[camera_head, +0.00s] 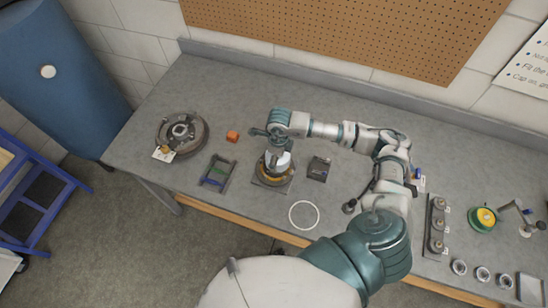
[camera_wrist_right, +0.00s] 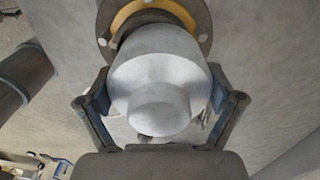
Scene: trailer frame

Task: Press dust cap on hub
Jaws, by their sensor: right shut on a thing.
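The hub (camera_head: 263,172) with a yellow ring stands on a dark square plate on the bench, under my right gripper (camera_head: 280,150). Its yellow ring and bolted flange (camera_wrist_right: 203,22) show at the top of the right wrist view. My right gripper is shut on a silver stepped cylinder (camera_wrist_right: 160,72), wide with a smaller round end toward the camera. I cannot tell whether this is the dust cap itself or a tool over it. The cylinder is in line with the hub; its far end is hidden, so contact is unclear. My left gripper is not in view.
A white ring (camera_head: 304,215) marks clear bench in front. Parts and a green-yellow disc (camera_head: 483,219) lie far right.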

